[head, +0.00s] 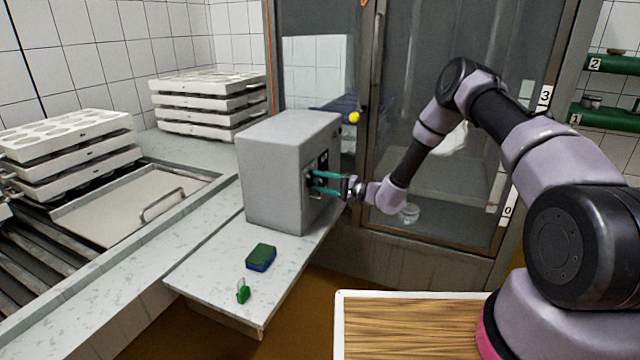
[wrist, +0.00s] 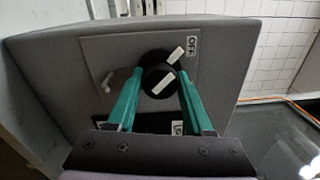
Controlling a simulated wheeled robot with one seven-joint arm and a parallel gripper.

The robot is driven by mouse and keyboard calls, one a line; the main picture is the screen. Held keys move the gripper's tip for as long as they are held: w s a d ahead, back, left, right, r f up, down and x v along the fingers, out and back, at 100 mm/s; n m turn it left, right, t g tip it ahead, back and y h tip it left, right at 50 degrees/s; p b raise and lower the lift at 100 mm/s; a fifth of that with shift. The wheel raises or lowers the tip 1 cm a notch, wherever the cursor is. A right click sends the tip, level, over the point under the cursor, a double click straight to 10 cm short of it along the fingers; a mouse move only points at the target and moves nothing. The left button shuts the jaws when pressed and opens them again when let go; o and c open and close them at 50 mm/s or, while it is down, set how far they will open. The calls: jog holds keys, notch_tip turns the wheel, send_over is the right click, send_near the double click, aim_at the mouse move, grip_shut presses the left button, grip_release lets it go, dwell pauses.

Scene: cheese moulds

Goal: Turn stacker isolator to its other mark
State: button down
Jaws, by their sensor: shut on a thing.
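The stacker isolator is a black round knob (wrist: 157,76) on a plate on the side of a grey box (head: 283,165). The knob carries white bars slanting up to the right, towards the OFF label (wrist: 193,46). A second label (wrist: 177,128) below right is partly hidden by my gripper, and I cannot read it fully. My gripper (head: 312,181) has teal fingers and reaches the box from the right. In the wrist view its fingertips (wrist: 159,80) are on either side of the knob, shut on it. In the head view the knob is mostly hidden.
A small grey lever (wrist: 106,81) is left of the knob. A green-and-blue sponge (head: 261,257) and a green padlock (head: 243,292) lie on the counter (head: 213,279) before the box. Stacked white moulds (head: 208,103) stand behind. A glass-doored cabinet (head: 440,170) is close behind my arm.

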jog(key=shift+w+a+r, duration=0.15)
jog(key=shift+r, duration=0.25)
jog(key=shift+c, duration=1.5)
grip_release()
jog(key=shift+f, duration=0.1)
jog(key=shift+s+a+f, duration=0.2)
jog(key=shift+s, duration=0.15)
jog(key=v, duration=1.1)
jog(key=shift+w, duration=0.15)
jog(key=shift+d+f, duration=0.1)
jog(key=shift+d, duration=0.1)
